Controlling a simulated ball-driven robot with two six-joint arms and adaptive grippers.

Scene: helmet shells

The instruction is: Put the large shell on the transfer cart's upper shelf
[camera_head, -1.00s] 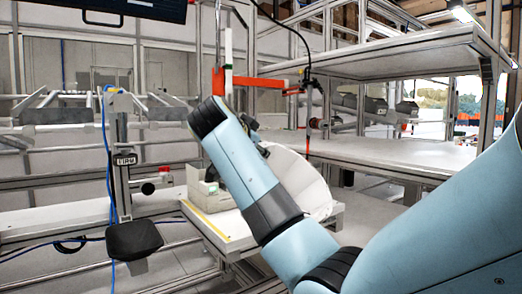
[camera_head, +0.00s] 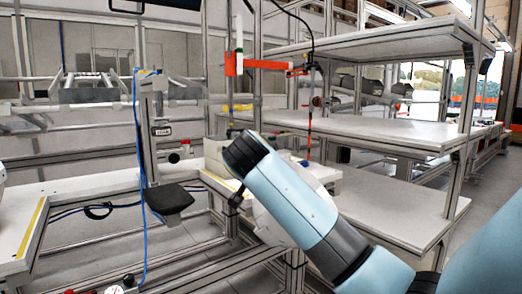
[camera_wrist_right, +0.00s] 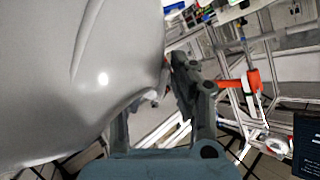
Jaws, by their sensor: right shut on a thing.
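The large shell (camera_wrist_right: 70,75) is a smooth pale grey curved body filling the left of the right wrist view. In the head view a pale strip of the shell (camera_head: 268,216) shows beside my light blue right forearm, which hides most of it. My right gripper (camera_wrist_right: 168,88) is shut on the shell's edge; in the head view the forearm mostly hides it. A grey-framed shelf unit at the right, which looks like the cart, has an upper shelf (camera_head: 370,42), a middle shelf (camera_head: 370,131) and a lower shelf (camera_head: 400,215). The visible parts of these shelves are bare. My left gripper is not in view.
A white bench (camera_head: 90,189) with a yellow edge strip runs along the left. A post with a blue cable (camera_head: 152,135) and a black pad (camera_head: 172,198) stands before it. An orange-red bracket (camera_head: 265,65) sticks out near the upper shelf. Floor is open at the far right.

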